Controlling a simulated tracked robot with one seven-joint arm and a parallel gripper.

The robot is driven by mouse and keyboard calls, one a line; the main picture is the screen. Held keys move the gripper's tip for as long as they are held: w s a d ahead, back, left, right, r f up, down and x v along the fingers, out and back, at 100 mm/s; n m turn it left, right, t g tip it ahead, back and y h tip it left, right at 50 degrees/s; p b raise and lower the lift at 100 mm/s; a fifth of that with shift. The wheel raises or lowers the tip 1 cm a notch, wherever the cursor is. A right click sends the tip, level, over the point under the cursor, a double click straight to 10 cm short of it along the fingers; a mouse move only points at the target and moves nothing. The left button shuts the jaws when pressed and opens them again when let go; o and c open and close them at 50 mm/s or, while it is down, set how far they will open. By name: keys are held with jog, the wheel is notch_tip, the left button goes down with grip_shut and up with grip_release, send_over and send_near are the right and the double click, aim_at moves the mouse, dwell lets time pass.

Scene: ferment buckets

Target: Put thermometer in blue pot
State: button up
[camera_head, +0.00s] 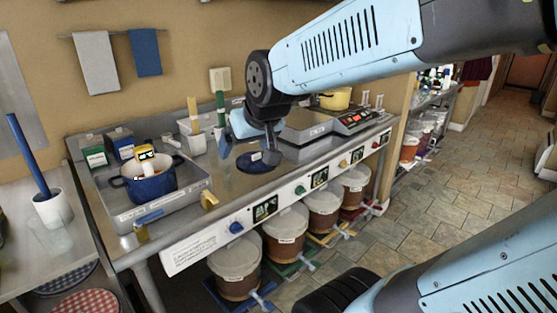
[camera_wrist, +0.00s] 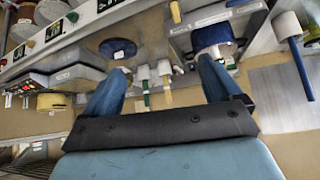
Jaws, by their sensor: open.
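The blue pot (camera_head: 150,188) stands on a grey tray at the left of the counter. The pot also shows in the wrist view (camera_wrist: 214,36), partly behind a finger. My gripper (camera_head: 248,152) is above the counter, to the right of the pot and apart from it. In the wrist view my gripper's two fingers (camera_wrist: 161,66) are spread wide with nothing held between them.
A blue disc (camera_head: 259,163) with a white label lies on the counter below my gripper. Green and yellow-handled tools (camera_head: 220,108) stand behind. Several lidded buckets (camera_head: 235,262) sit under the counter. A blue stick in a white cup (camera_head: 53,207) stands at the far left.

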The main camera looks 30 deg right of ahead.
jog(key=s+d+g, duration=0.2)
jog(key=s, duration=0.8)
jog(key=shift+d+m+h, duration=0.25)
jog(key=shift+m+h, duration=0.05)
jog(key=shift+m, duration=0.1)
jog(key=shift+r, duration=0.1)
jog(key=shift+c, duration=0.3)
